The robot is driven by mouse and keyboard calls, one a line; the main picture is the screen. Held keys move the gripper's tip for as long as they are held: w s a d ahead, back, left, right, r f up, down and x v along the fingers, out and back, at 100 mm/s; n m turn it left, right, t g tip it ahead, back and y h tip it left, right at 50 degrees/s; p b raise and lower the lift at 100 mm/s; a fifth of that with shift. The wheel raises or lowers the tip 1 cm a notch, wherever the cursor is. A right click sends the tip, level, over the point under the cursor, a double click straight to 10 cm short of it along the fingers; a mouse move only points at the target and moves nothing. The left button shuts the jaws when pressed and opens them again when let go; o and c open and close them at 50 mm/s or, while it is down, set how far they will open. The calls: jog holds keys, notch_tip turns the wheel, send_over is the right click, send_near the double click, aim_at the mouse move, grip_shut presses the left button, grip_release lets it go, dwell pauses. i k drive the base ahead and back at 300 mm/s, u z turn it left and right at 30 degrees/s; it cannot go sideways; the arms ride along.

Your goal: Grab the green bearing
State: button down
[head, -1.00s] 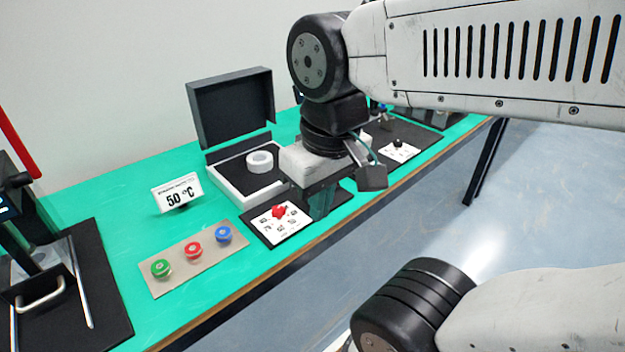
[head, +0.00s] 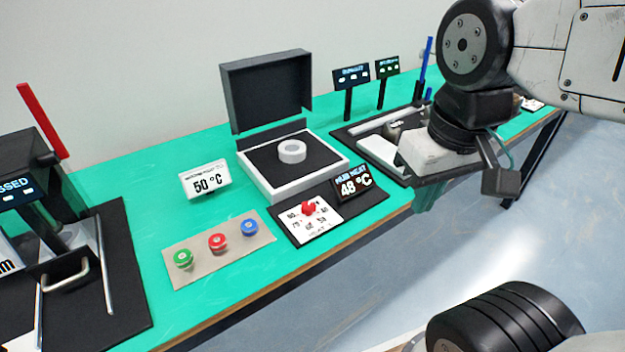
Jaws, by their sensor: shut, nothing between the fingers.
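The green bearing (head: 183,258) sits at the left end of a flat beige plate (head: 190,280) on the green table. A red bearing (head: 217,242) and a blue bearing (head: 249,228) sit to its right on the same plate. My gripper (head: 425,203) is well to the right of the plate, over the table's front edge, seen partly from the side. It is shut and empty, apart from all the bearings. The fingers show only faintly against the green table.
An open heater box (head: 255,183) holds a white ring (head: 292,151). A dial panel (head: 322,233) and a 48 °C display (head: 352,184) stand in front of it. A 50 °C sign (head: 205,180) stands behind the bearings. A press with a red lever (head: 42,120) stands at left.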

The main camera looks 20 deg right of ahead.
aim_at(182, 259)
jog(key=z, duration=1.6)
jog(key=k, duration=1.6)
jog(key=u, duration=2.05)
jog(key=i, duration=0.5)
